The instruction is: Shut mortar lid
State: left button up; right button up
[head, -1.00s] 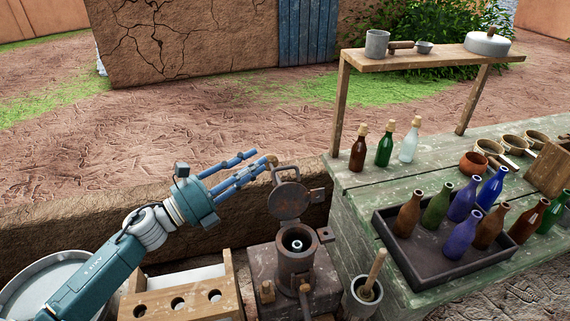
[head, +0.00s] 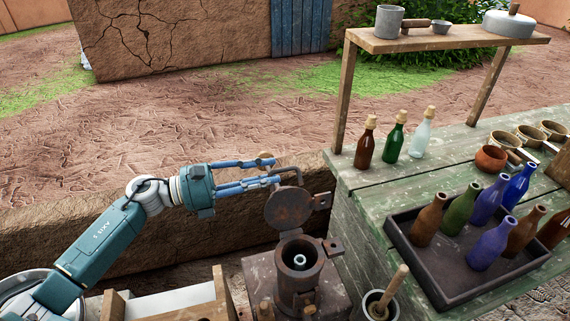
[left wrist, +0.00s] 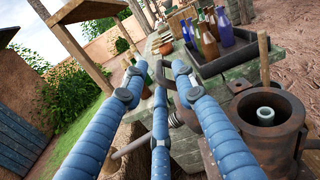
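The mortar (head: 300,268) is a dark rusty metal pot on a block, with a pale ring visible inside its open mouth. Its round lid (head: 290,208) stands raised, tilted up behind the mouth, with a bent handle (head: 290,170) at its top. My left gripper (head: 272,170) reaches in from the left with its blue fingers spread, tips close to the handle. I cannot tell whether they touch it. In the left wrist view the fingers (left wrist: 160,85) are apart, and the mortar (left wrist: 268,125) is at the right. My right gripper is not in view.
A green wooden table (head: 370,180) to the right holds corked bottles and a dark tray (head: 425,275) of several bottles. A shelf (head: 445,42) rises above it. A pot with a pestle (head: 380,303) stands right of the mortar. A low mud wall (head: 150,240) runs behind.

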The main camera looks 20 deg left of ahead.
aim_at(296, 195)
pick_arm(q)
jog(key=shift+p+x, duration=0.65)
jog(key=shift+x, duration=1.85)
jog(key=shift+w+a, duration=0.1)
grip_shut()
